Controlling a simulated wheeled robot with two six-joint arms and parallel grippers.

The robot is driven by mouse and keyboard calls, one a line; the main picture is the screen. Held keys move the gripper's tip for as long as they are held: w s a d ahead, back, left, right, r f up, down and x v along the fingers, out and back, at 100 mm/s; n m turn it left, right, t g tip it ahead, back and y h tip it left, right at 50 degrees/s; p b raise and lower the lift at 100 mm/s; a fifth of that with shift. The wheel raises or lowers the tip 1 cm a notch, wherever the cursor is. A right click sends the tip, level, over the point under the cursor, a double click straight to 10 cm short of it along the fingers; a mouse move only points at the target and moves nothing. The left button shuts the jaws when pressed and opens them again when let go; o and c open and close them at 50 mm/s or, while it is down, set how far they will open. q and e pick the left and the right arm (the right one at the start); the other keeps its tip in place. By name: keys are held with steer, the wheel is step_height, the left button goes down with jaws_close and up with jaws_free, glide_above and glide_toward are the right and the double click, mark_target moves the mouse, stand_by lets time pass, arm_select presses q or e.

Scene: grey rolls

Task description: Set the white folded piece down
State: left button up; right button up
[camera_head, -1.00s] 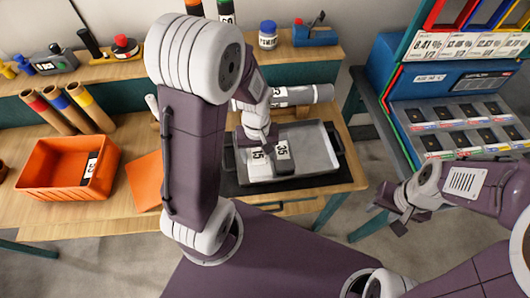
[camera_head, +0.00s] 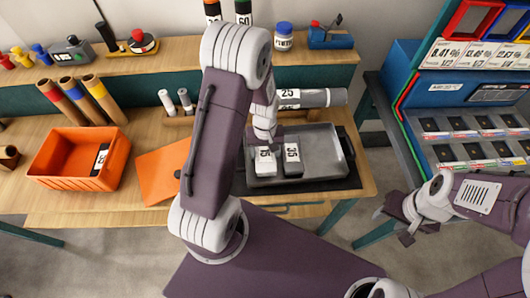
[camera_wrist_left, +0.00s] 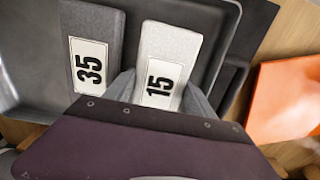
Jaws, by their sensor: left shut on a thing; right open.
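The white folded piece (camera_head: 265,163), with a black "15" label, is at the left end of the grey tray (camera_head: 325,148). My left gripper (camera_head: 265,140) is shut on it from above; the piece also shows between the fingers in the left wrist view (camera_wrist_left: 168,62). A dark grey folded piece (camera_head: 292,157) marked "35" lies in the tray just beside it, and shows left of it in the wrist view (camera_wrist_left: 90,50). I cannot tell whether the white piece touches the tray floor. My right gripper (camera_head: 408,222) is open and empty, right of the table.
The tray's right half is bare. An orange sheet (camera_head: 162,170) lies left of the tray, and an orange bin (camera_head: 75,160) stands further left. A grey roll marked "25" (camera_head: 315,97) lies behind the tray. A blue display stand (camera_head: 470,95) is at the right.

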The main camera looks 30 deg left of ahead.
mark_target(265, 153)
arm_select(q)
steer(key=o, duration=1.2)
steer(key=shift+f, duration=0.15)
step_height(265, 153, up, 12)
steer(key=p, duration=0.2)
steer(key=s+d+m, duration=0.1)
steer(key=s+m, duration=0.1)
steer(key=s+d+m, duration=0.2)
steer(key=s, duration=0.1)
steer(key=s+d+m+t, duration=0.1)
steer(key=s+m, duration=0.1)
steer(key=s, duration=0.1)
steer(key=shift+s+d, duration=0.1)
steer(key=shift+d, duration=0.3)
